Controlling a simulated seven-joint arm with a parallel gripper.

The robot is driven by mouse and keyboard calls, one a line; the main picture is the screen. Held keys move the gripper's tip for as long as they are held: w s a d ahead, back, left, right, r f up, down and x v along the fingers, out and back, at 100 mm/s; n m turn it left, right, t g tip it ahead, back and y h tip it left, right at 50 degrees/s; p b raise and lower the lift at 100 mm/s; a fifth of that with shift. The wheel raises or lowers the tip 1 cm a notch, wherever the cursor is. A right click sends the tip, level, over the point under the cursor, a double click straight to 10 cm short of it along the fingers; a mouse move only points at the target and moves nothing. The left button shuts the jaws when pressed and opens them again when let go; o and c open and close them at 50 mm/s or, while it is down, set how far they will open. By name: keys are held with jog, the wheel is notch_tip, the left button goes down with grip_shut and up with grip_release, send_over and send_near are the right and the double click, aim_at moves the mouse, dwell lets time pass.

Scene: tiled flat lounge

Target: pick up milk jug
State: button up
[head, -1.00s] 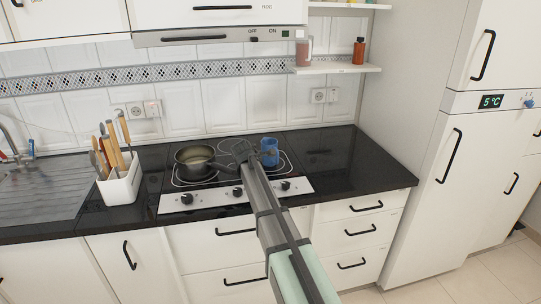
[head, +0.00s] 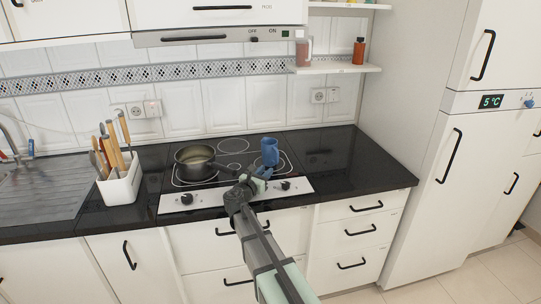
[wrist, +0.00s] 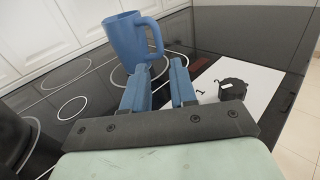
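A blue jug (head: 269,150) with a side handle stands upright on the right rear part of the black hob. It also shows in the wrist view (wrist: 126,43), its handle facing right, toward my fingers. My gripper (head: 262,173) is in front of the jug, near the hob's control strip. In the wrist view its two blue fingers (wrist: 161,72) are apart with nothing between them. The jug is beyond the fingertips, its handle just ahead of the gap. I cannot tell whether the left finger touches it.
A dark pot (head: 194,163) stands left of the jug, its handle pointing toward my gripper. The white control strip (head: 225,195) has black knobs. A white utensil holder (head: 121,182) is farther left. The black counter (head: 335,160) right of the hob is clear.

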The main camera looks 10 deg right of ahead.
aim_at(277, 159)
jog(key=shift+s+a, duration=0.1)
jog(key=shift+w+d, duration=0.25)
jog(key=shift+w, duration=0.15)
jog(key=x, duration=1.3)
jog(key=shift+r, duration=0.15)
grip_shut()
